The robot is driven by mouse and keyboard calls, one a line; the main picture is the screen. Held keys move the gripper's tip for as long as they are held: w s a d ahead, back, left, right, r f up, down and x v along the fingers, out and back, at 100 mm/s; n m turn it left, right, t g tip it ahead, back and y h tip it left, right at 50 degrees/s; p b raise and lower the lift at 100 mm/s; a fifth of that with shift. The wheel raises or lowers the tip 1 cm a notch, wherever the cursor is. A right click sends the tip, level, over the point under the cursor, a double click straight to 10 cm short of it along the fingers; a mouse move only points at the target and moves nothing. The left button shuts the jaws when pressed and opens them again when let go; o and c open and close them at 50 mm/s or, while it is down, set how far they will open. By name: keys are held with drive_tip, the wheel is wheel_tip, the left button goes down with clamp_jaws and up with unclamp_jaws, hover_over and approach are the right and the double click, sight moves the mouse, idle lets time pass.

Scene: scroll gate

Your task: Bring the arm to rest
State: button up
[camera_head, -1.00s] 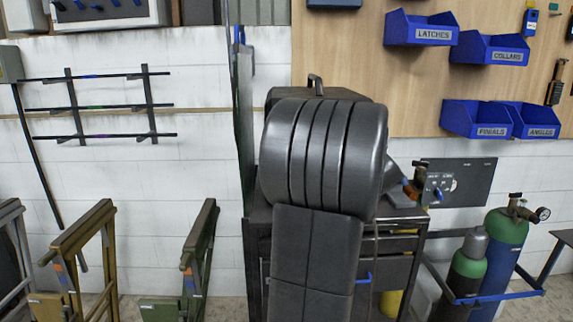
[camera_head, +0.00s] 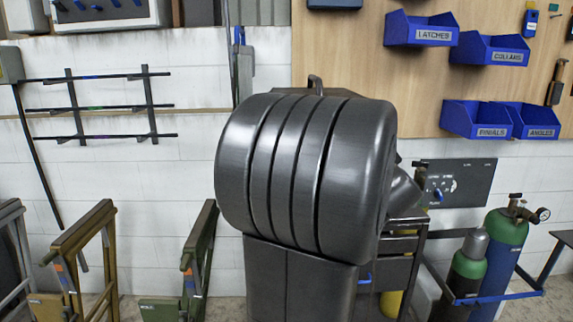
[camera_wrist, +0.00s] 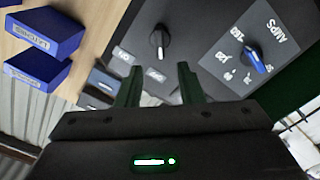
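My arm (camera_head: 310,180) is folded up close to the head camera, its large dark rounded link filling the middle of that view. My gripper (camera_wrist: 158,75) shows in the wrist view with its two dark green fingers apart and nothing between them. It is not visible in the head view, where the arm may hide it. In the wrist view a dark panel with a black knob (camera_wrist: 160,40) and a blue knob (camera_wrist: 255,58) marked AMPS lies beyond the fingers, with no contact visible.
Blue labelled bins (camera_head: 420,30) hang on a wooden board (camera_head: 345,60) at right. Gas cylinders (camera_head: 503,250) stand at lower right beside a dark cart (camera_head: 405,245). A wall rack (camera_head: 110,107) and brown and green frames (camera_head: 100,240) are at left.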

drive_tip(key=s, duration=0.6)
drive_tip(key=w+m+p, duration=0.5)
drive_tip(key=w+m, duration=0.3)
drive_tip(key=w, duration=0.6)
drive_tip(key=shift+w+m, duration=0.3)
drive_tip(key=shift+m, duration=0.1)
drive_tip(key=shift+r, duration=0.1)
